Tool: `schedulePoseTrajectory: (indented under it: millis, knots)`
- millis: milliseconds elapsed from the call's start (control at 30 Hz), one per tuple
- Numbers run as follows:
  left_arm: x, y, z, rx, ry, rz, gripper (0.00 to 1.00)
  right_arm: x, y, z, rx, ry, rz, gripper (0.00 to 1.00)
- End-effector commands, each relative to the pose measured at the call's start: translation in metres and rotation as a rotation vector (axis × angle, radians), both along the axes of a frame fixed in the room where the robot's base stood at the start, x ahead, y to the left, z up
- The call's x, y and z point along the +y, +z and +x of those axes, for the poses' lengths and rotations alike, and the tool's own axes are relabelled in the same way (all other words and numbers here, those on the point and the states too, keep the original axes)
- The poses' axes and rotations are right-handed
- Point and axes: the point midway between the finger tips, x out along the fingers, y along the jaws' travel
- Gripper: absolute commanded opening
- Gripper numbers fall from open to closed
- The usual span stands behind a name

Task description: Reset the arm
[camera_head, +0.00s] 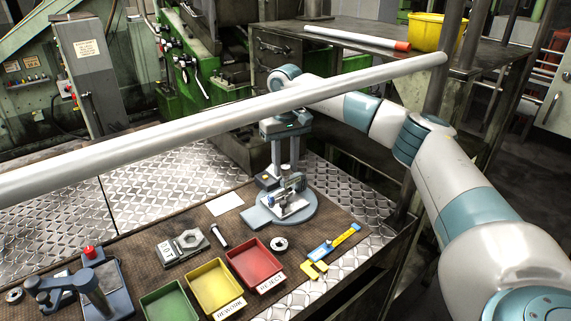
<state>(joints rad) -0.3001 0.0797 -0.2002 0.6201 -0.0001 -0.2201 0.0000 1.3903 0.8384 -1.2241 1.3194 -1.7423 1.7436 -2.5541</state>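My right arm comes in from the right and reaches over the bench. My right gripper (285,172) points straight down, with two fingers apart and a gap between them. It is above a grey-blue round-based gauge stand (297,212) that carries a small metal device; whether the fingertips touch this device I cannot tell. I see nothing clearly held between the fingers. My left arm and gripper are not in view.
A long pale rail (200,117) crosses the view in front of my forearm. Green machinery stands behind.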

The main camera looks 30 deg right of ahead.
Motion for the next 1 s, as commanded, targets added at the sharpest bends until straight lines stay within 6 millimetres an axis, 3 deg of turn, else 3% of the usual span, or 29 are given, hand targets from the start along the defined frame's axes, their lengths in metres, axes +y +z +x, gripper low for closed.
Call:
schedulePoseTrajectory:
  millis: [700,1000]
  knots:
    - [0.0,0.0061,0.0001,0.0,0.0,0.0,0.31,0.0002,-0.0004,-0.0002,0.0,-0.733,0.0,0.3]
    - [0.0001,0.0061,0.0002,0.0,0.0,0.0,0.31,0.0002,-0.0007,-0.0002,0.0,-0.797,0.0,0.3]
